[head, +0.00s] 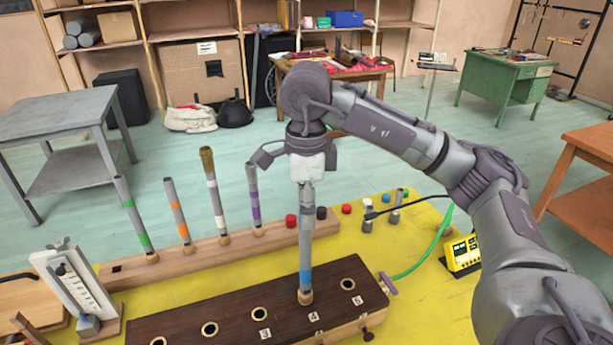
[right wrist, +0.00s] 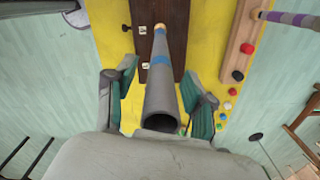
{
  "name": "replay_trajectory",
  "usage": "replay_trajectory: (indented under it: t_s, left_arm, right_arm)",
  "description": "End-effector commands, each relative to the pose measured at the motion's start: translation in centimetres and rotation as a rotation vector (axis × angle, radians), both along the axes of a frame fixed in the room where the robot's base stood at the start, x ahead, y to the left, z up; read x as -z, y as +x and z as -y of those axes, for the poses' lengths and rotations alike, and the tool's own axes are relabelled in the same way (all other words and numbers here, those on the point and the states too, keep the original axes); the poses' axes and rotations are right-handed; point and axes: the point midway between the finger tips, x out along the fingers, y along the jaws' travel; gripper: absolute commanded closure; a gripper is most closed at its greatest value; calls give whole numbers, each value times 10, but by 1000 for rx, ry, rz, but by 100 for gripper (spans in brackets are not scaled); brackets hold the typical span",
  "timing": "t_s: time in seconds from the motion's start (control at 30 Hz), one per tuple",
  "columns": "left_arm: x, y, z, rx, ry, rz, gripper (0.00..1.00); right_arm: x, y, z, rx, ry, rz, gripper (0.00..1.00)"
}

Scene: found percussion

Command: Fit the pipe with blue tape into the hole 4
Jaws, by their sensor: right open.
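The grey pipe with blue tape (head: 305,245) stands upright with its lower end in the hole at label 4 of the dark wooden block (head: 190,308). The blue band is near its bottom, just above a wooden collar at the hole. How deep it sits is hidden. My right gripper (head: 305,176) is at the pipe's top. In the right wrist view, its fingers (right wrist: 157,80) are spread on either side of the pipe (right wrist: 160,98), with gaps, and the open top end faces the camera. My left gripper is out of view.
Pipes with green (head: 133,220), orange (head: 178,215), white (head: 214,195) and purple (head: 254,200) tape stand in a pale wooden rack (head: 190,257) behind the block. Hole 3 (head: 260,313) and hole 5 (head: 347,284) are empty. A yellow device (head: 461,255) and small coloured caps lie to the right.

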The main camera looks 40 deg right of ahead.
Motion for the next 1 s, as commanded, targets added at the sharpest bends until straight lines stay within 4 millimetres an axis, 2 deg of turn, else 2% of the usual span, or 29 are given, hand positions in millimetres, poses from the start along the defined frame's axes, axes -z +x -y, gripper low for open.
replay_trajectory:
  t_s: [0.1, 0.5, 0.7, 1.0]
  left_arm:
    - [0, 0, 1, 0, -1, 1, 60]
    - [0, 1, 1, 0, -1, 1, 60]
    - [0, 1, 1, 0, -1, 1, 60]
    - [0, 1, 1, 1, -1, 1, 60]
  right_arm:
    - [-23, 1, 0, 1, -1, 7, 46]
    - [-85, 1, 0, 1, 0, 5, 46]
    - [-100, 1, 0, 1, 1, 3, 46]
    - [-103, 0, 0, 0, 1, 0, 46]
